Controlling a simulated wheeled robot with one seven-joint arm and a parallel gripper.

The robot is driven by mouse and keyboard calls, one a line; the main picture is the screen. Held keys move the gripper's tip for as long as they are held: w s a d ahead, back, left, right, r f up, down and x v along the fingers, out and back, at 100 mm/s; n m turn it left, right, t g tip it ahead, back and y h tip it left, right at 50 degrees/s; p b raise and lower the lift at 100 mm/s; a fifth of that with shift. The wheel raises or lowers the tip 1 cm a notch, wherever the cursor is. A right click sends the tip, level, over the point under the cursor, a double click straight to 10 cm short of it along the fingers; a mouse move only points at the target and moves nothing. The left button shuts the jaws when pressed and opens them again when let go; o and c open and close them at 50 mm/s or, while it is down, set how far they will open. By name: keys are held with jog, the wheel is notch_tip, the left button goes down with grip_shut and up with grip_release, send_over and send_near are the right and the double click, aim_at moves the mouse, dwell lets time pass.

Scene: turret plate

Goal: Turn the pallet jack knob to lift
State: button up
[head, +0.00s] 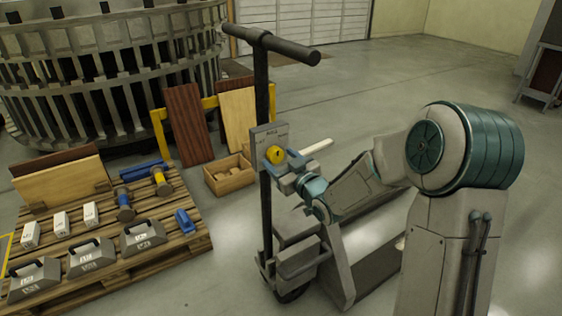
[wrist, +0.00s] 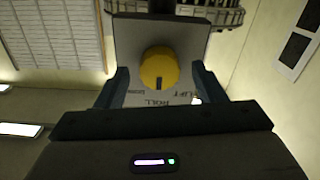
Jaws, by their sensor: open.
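The yellow round knob (head: 275,154) sits on the grey label plate (head: 257,143) on the pallet jack's black upright (head: 262,90). In the wrist view the knob (wrist: 159,66) is near the middle, and its dark pointer mark faces the ROLL label. The picture is inverted there, with LIFT to the right of ROLL and a smaller label to the left. My gripper (head: 291,170) is open in front of the plate. In the wrist view my gripper (wrist: 160,75) has one finger on each side of the knob, with gaps. I cannot tell how far the fingertips overlap it in depth.
The jack's T-handle (head: 271,43) rises above the plate. A wooden pallet (head: 170,245) with weights and hammers stands at left. A small wooden crate (head: 229,180) and leaning boards (head: 188,123) are behind the jack. The floor (head: 365,95) behind at right is clear.

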jog(key=c, duration=1)
